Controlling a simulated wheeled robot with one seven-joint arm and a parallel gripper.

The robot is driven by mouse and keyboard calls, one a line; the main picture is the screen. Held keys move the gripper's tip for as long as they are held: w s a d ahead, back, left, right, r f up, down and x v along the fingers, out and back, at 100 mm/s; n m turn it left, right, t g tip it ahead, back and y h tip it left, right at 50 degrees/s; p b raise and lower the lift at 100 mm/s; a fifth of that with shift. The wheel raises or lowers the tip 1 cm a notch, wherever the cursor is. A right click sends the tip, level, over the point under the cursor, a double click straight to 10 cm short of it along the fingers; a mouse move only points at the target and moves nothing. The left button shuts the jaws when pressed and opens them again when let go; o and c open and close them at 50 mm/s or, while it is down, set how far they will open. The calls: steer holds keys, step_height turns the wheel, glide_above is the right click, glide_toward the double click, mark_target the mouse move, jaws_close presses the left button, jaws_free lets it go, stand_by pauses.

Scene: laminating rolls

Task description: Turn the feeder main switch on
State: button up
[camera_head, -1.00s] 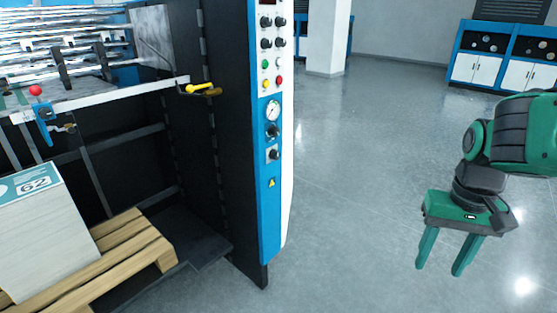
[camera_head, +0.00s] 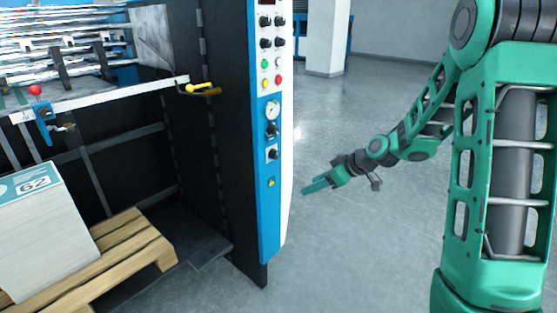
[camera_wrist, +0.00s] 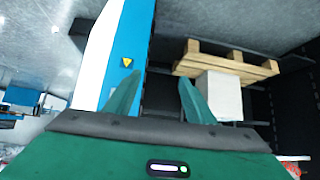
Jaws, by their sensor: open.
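The feeder's control panel (camera_head: 268,210) is a tall blue and white strip on the machine's front edge, left of my gripper. Two dark rotary knobs sit on its blue part, an upper knob (camera_head: 272,130) and a lower knob (camera_head: 273,154), under a round gauge (camera_head: 272,110). No label shows which is the main switch. My gripper (camera_head: 306,188) is open and empty, pointing left, to the right of the panel and lower than the knobs in the picture. In the wrist view the open fingers (camera_wrist: 159,80) show with the panel's warning triangle (camera_wrist: 127,62) beyond them; the knobs are not seen there.
Smaller knobs and coloured buttons (camera_head: 271,72) sit higher on the panel. A yellow-handled crank (camera_head: 198,88) sticks out left of it. A stack of sheets (camera_head: 45,240) stands on a wooden pallet (camera_head: 135,240). The floor right of the panel is clear.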

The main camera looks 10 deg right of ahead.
steer(key=w+a+f+n+t+y, duration=0.1)
steer(key=w+a+t+y, duration=0.1)
steer(key=w, duration=0.3)
steer(key=w+a+f+t+y, duration=0.1)
steer(key=w+t, duration=0.1)
steer(key=w, duration=0.3)
steer(key=m+t, duration=0.1)
steer(key=t, duration=0.3)
glide_toward(278, 156)
steer(key=shift+y, duration=0.3)
steer(key=x, duration=0.9)
steer(key=shift+w+a, duration=0.1)
steer(key=c, duration=1)
